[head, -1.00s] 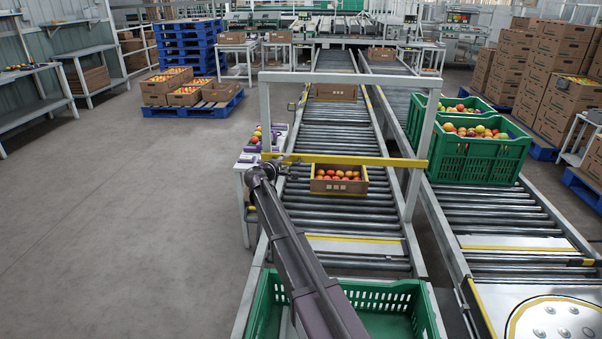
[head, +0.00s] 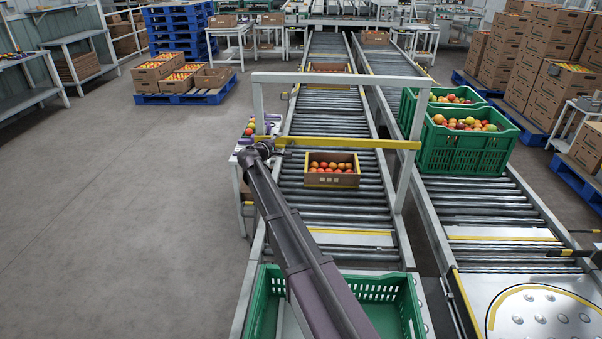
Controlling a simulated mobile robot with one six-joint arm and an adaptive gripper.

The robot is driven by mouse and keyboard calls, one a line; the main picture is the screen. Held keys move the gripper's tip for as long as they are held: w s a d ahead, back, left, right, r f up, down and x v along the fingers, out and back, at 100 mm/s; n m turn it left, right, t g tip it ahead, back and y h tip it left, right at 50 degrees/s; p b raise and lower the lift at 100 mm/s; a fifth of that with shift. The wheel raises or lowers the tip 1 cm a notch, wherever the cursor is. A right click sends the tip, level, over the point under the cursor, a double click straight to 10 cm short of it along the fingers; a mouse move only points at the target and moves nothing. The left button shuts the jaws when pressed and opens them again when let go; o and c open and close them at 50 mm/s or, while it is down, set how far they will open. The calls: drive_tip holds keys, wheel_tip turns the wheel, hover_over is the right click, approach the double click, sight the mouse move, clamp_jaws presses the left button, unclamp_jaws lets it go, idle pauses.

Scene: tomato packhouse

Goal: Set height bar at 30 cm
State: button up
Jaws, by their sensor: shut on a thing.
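The yellow height bar (head: 350,143) spans level between the posts of a grey frame (head: 340,79) over the left roller conveyor. It sits at roughly mid-height of the frame. My gripper (head: 281,147) is at the bar's left end, beside the left post, and is shut on the bar. The fingers are small and partly lost against the dark rollers. A cardboard box of tomatoes (head: 332,172) rests on the rollers on the near side of the bar, apart from it in the picture. No height scale can be read.
A second box (head: 329,68) is farther up the conveyor. An empty green crate (head: 413,307) lies under my arm. Full green crates (head: 466,154) stand on the right conveyor. A small side table (head: 239,170) with tomatoes is left of the frame. The floor at left is clear.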

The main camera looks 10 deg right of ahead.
drive_tip(key=shift+r+p, duration=4.6)
drive_tip(key=shift+r, duration=0.3)
drive_tip(key=p+v, duration=0.2)
drive_tip(key=v, duration=1.2)
drive_tip(key=s+d+f+m+g+y, duration=0.1)
drive_tip(key=s+d+f+m+g, duration=0.2)
drive_tip(key=s, duration=0.5)
drive_tip(key=s+d+f+m+g+y+p, duration=0.1)
drive_tip(key=s+d+f+m+g, duration=0.3)
drive_tip(key=s, duration=0.5)
drive_tip(key=shift+s+d+f+g+y+p, duration=0.35)
drive_tip(key=shift+d+f+y, duration=0.45)
drive_tip(key=shift+d+f, duration=0.8)
drive_tip(key=shift+w+d+r, duration=0.1)
drive_tip(key=shift+d+r, duration=0.15)
drive_tip(key=w+a+r+n+t+h+b, duration=0.1)
drive_tip(key=w+a+r+n+t, duration=0.2)
drive_tip(key=w, duration=0.5)
drive_tip(key=w+a+r+n+t+h+b, duration=0.1)
drive_tip(key=w+a+r+n+t+h, duration=0.1)
drive_tip(key=w+a+r+n+t, duration=0.2)
drive_tip(key=w+a+r, duration=0.1)
drive_tip(key=w+a, duration=0.2)
drive_tip(key=w, duration=0.2)
drive_tip(key=shift+w+a+t+h+b, duration=0.25)
drive_tip(key=shift+a+t+h+b, duration=0.05)
drive_tip(key=shift+a+t+b, duration=0.1)
